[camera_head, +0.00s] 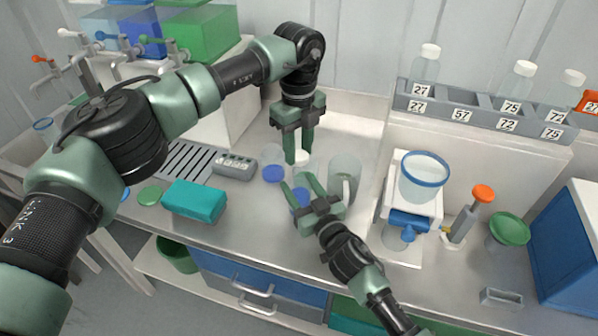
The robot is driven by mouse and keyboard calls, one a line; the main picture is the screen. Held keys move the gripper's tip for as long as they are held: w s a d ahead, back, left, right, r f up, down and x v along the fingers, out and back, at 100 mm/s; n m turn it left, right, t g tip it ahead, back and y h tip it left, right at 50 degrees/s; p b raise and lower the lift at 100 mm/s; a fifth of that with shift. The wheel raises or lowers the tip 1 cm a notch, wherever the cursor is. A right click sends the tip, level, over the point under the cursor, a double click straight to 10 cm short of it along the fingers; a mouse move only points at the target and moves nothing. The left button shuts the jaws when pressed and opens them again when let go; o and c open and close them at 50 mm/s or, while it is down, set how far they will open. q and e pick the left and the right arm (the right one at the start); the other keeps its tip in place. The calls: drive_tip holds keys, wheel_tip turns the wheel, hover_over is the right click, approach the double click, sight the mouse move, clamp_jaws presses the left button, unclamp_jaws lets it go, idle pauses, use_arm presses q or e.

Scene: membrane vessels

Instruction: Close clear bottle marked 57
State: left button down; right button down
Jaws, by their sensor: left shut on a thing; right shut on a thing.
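My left gripper (298,158) points down over the middle of the bench, its fingers shut on a small white cap (302,157). My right gripper (300,184) reaches in from the front, just below it. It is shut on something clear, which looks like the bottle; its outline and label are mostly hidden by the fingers. I cannot tell whether cap and bottle touch. On the grey rack (462,114), the compartment marked 57 is empty. White-capped bottles marked 27 (425,68), 75 (517,82) and 72 (565,92) stand there.
A clear jug (344,177) stands close right of my grippers. A teal box (195,201) and a grey timer (234,166) are left. A blue-rimmed filter vessel (424,180), an orange-topped stand (467,216) and a blue box (572,245) are right.

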sight(298, 176)
use_arm(q)
drive_tip(key=shift+f, duration=1.75)
drive_tip(key=shift+f, duration=0.9)
drive_tip(key=shift+f, duration=0.55)
